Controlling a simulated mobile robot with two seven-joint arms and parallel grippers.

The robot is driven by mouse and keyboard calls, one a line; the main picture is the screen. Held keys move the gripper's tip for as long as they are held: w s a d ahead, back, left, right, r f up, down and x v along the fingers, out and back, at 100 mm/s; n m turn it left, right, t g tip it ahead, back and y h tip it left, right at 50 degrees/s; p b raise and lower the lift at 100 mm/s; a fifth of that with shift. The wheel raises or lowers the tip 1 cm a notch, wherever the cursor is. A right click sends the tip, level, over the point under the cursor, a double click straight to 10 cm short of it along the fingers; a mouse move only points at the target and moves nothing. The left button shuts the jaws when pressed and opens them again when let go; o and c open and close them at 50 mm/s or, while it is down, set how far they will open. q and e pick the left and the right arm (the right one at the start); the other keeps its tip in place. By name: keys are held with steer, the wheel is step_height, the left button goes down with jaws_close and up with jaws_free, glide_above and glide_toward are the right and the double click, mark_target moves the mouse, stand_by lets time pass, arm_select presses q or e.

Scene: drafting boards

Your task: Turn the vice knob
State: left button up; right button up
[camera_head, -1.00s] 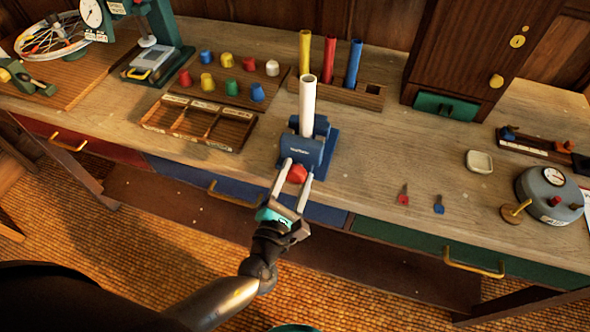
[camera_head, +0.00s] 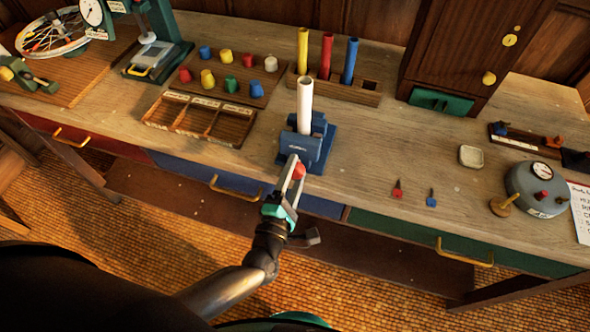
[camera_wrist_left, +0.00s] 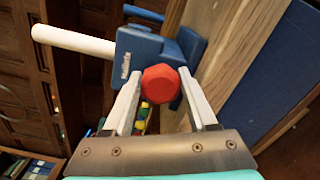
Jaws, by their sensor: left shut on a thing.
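The blue vice (camera_head: 305,150) stands near the front edge of the workbench and holds an upright white tube (camera_head: 304,105). Its red knob (camera_head: 299,172) faces the front. In the left wrist view the knob (camera_wrist_left: 161,83) is a red, many-sided piece between the two pale fingers. My left gripper (camera_head: 293,172) is shut on the red knob, reaching in from the front of the bench. In the wrist view the left gripper (camera_wrist_left: 163,100) has a finger on each side of the knob. My right gripper does not show.
A rack (camera_head: 335,87) with yellow, red and blue tubes stands behind the vice. A divided wooden tray (camera_head: 200,120) lies to its left, with coloured knobs behind it. Two small tools, red (camera_head: 397,190) and blue (camera_head: 432,199), lie to the right. A grey round device (camera_head: 537,190) stands farther right.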

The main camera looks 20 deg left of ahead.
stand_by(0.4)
arm_select(q)
steer(key=o, duration=1.4)
steer(key=shift+c, duration=0.2)
steer(key=s, duration=1.5)
steer(key=shift+s+a+b, duration=0.15)
steer(key=shift+a+b, duration=0.1)
steer(key=shift+b, duration=0.05)
